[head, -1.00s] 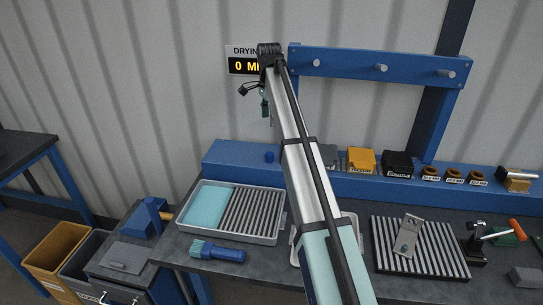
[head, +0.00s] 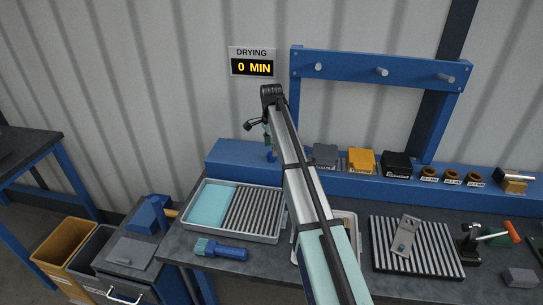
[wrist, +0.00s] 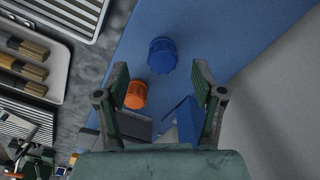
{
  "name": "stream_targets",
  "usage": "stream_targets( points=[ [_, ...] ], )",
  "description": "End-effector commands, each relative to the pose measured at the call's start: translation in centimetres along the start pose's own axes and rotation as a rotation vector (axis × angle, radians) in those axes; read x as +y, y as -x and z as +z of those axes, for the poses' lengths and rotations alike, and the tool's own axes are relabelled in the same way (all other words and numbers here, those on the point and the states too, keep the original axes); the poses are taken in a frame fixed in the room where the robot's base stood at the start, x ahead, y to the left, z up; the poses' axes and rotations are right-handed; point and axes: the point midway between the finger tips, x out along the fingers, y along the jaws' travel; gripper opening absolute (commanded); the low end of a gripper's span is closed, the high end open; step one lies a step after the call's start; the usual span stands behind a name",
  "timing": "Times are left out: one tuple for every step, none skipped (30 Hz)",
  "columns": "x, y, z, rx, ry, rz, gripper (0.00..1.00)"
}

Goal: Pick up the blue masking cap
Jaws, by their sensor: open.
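The blue masking cap (wrist: 162,55) stands on the blue shelf in the wrist view, just beyond the gap between my fingertips. In the head view the cap (head: 270,157) is small on the shelf's left part, close below my gripper and partly hidden by it. My gripper (wrist: 160,76) is open, with one green finger on each side and nothing between the tips. In the head view my gripper (head: 266,138) hangs above the shelf, mostly hidden by my arm.
An orange cap (wrist: 135,95) stands near the left finger in the wrist view. The blue shelf (head: 228,157) also bears grey, yellow and black blocks to the right. A grey tray (head: 188,219) with a teal pad and ribbed rack lies in front. The wall is close behind.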

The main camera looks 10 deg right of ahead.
Motion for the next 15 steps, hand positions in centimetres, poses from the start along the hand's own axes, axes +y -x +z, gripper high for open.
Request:
stream_targets(
  points=[
    [0.0, -0.3, -0.1, 0.0, 0.0, 0.001, 0.68],
    [-0.1, -0.6, -0.1, 0.0, 0.0, 0.001, 0.68],
    [-0.1, -1.1, -0.2, -0.001, 0.0, 0.002, 0.68],
    [-0.2, -1.4, -0.2, -0.001, 0.0, 0.003, 0.68],
    [-0.2, -1.8, -0.3, 0.0, 0.0, 0.002, 0.68],
    [-0.2, -2.5, -0.3, 0.0, 0.0, 0.002, 0.68],
    [-0.2, -2.9, -0.3, -0.001, 0.0, 0.002, 0.68],
    [-0.2, -3.2, -0.3, -0.001, 0.0, 0.002, 0.68],
    [-0.2, -3.6, -0.3, 0.0, 0.0, 0.001, 0.68],
    [-0.2, -3.8, -0.3, 0.0, 0.0, 0.001, 0.68],
    [-0.2, -4.0, -0.3, 0.0, 0.0, 0.0, 0.68],
    [-0.2, -4.2, -0.3, 0.0, 0.0, 0.0, 0.68],
    [-0.2, -4.2, -0.3, 0.0, 0.0, -0.001, 0.68],
    [-0.3, -4.2, -0.3, 0.0, 0.0, -0.001, 0.68],
    [-0.3, -4.2, -0.3, 0.0, 0.0, -0.001, 0.68]
  ],
)
